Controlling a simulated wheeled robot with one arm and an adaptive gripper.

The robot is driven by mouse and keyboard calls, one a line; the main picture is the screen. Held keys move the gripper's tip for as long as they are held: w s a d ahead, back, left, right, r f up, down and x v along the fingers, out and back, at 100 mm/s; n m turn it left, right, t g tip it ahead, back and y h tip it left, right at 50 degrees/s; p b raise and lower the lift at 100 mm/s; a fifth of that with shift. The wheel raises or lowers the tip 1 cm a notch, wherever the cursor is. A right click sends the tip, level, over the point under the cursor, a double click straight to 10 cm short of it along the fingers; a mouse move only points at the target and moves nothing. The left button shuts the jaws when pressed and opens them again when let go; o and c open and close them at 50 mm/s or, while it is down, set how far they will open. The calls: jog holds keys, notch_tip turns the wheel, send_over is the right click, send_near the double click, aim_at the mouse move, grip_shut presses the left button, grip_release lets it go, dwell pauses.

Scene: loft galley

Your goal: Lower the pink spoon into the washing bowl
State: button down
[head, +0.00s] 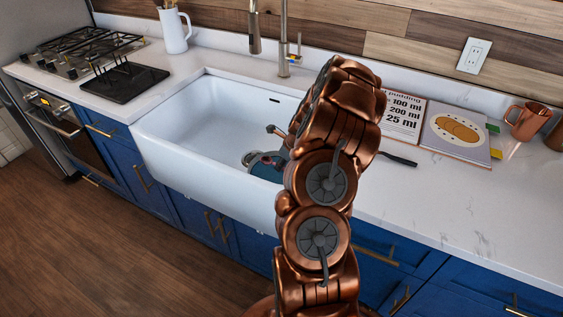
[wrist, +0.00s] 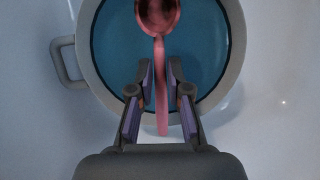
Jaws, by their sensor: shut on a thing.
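The pink spoon (wrist: 158,50) is held between the two fingers of my gripper (wrist: 161,78) in the wrist view. Its rounded head points to the top of that view and its handle runs back between the fingers. The washing bowl (wrist: 233,50) is round, with a grey rim, a side handle and blue inside. The spoon and fingertips overlap the bowl in that view; I cannot tell the height between them. In the head view the bowl (head: 264,174) sits in the sink, partly hidden by my arm, and my gripper is mostly hidden.
The white sink (head: 180,125) surrounds the bowl, with free room to its left. A tap (head: 284,45) stands behind. On the right counter are a recipe board (head: 404,100), a book (head: 455,135), a dark-handled utensil (head: 400,159) and a copper mug (head: 527,120).

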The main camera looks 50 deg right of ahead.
jog(key=shift+f, duration=2.2)
jog(key=c, duration=1.1)
grip_release()
jog(key=shift+r, duration=0.1)
jog(key=v, duration=1.2)
